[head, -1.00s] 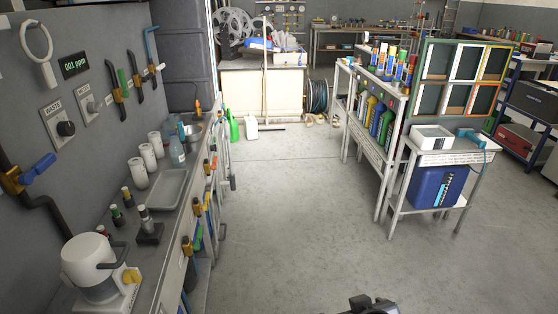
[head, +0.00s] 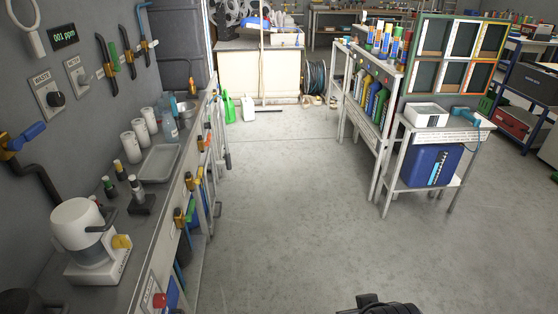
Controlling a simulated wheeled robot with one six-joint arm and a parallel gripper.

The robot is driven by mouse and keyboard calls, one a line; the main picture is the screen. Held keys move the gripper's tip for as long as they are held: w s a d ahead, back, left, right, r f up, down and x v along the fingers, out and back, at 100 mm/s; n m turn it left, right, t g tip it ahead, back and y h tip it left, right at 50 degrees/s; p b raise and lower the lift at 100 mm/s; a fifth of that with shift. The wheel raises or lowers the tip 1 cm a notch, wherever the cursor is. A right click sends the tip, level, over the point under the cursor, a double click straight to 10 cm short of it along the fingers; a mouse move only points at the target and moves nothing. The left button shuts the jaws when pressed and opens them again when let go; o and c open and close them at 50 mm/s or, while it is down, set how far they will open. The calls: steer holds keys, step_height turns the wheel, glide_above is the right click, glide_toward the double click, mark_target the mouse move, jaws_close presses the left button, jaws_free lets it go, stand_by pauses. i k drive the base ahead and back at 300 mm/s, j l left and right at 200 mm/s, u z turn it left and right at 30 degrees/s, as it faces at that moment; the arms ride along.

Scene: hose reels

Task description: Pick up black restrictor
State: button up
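I cannot pick out a black restrictor for certain in the head view. The left counter (head: 165,215) holds small items. A hose reel (head: 316,77) stands far off at the back. A dark part of my own arm shows at the bottom edge, right of centre. My gripper's fingers do not show, so I cannot see whether they hold anything.
Open grey floor (head: 290,190) lies between the left counter and the right workbench (head: 375,140). A white side table (head: 450,133) bears a white box over a blue container (head: 432,165).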

mark_target(131, 179)
steer(key=i+j+u, duration=0.2)
steer(key=u, duration=0.25)
steer(key=i+j+u, duration=0.25)
steer(key=u, duration=0.15)
steer(key=i+j+u, duration=0.25)
steer(key=u, duration=0.2)
